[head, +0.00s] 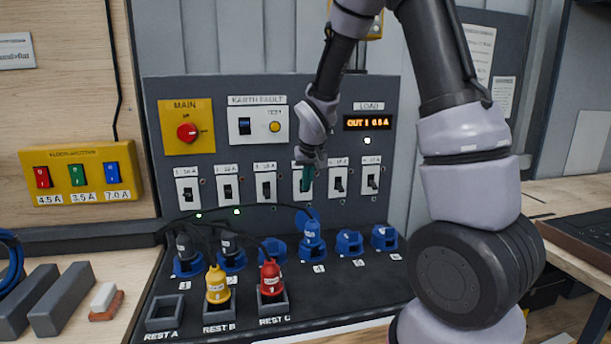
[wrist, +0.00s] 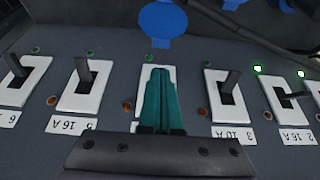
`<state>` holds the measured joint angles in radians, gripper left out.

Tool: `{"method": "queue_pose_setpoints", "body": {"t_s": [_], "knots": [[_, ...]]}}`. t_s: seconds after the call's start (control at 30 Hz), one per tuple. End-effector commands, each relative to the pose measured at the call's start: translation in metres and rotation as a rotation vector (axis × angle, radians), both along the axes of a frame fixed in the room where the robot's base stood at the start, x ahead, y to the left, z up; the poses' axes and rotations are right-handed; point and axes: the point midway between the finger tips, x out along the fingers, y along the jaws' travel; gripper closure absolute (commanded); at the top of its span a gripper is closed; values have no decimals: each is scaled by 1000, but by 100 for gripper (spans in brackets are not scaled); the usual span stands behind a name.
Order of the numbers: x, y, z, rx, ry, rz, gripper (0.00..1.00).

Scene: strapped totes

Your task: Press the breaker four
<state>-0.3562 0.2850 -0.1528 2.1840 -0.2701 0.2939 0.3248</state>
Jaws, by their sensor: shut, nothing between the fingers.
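The breaker panel (head: 215,140) stands upright with a row of white-plated breakers. Breaker four (head: 297,190) is the fourth from the left; its white plate also shows in the wrist view (wrist: 145,78). My gripper (head: 307,181) is shut and empty, its teal fingers directly in front of breaker four. In the wrist view my fingers (wrist: 160,78) overlap the middle of that plate and hide its lever. I cannot tell whether they touch the lever. Breaker three (wrist: 230,88) and breaker five (wrist: 82,84) lie on either side, clear of my fingers.
Below the breakers are blue sockets; a blue plug (head: 311,236) sits in socket 4. Yellow (head: 217,284) and red (head: 270,279) plugs stand in rests B and C. Two green lamps (head: 237,211) glow at left.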

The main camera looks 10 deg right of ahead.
Motion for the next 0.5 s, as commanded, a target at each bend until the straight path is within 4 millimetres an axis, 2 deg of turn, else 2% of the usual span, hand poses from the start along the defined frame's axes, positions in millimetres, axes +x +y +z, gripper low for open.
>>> {"method": "queue_pose_setpoints", "body": {"t_s": [0.1,0.5], "knots": [[-3,0,-5,0,0,1,100],[-2,0,1,0,-1,0,100]]}}
